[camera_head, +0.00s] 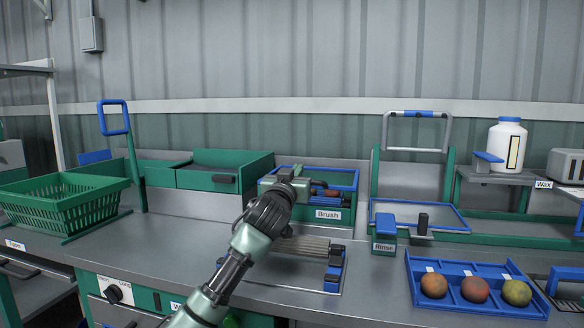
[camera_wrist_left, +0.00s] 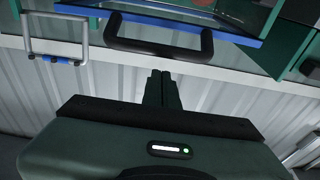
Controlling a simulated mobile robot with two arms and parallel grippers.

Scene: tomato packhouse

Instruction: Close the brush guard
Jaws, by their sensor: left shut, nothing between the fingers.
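The brush guard shows as a blue frame (camera_head: 345,171) at the green station labelled Brush, behind the roller brush (camera_head: 300,246). My left arm covers its left part, and I cannot tell its exact angle. In the left wrist view, a black bar handle (camera_wrist_left: 160,48) sits on a blue-edged panel (camera_wrist_left: 185,20), which looks like the guard. My left gripper (camera_head: 296,172) is in front of the guard in the head view. Its fingertips also show in the left wrist view (camera_wrist_left: 161,78), shut and empty, close to the handle; contact is unclear. My right gripper is not in view.
A green crate (camera_head: 68,222) stands at the left. A Rinse station with a blue-edged frame (camera_head: 440,229) is right of the brush. A blue tray (camera_head: 454,304) with three fruits lies at front right. The counter (camera_head: 150,255) left of my arm is clear.

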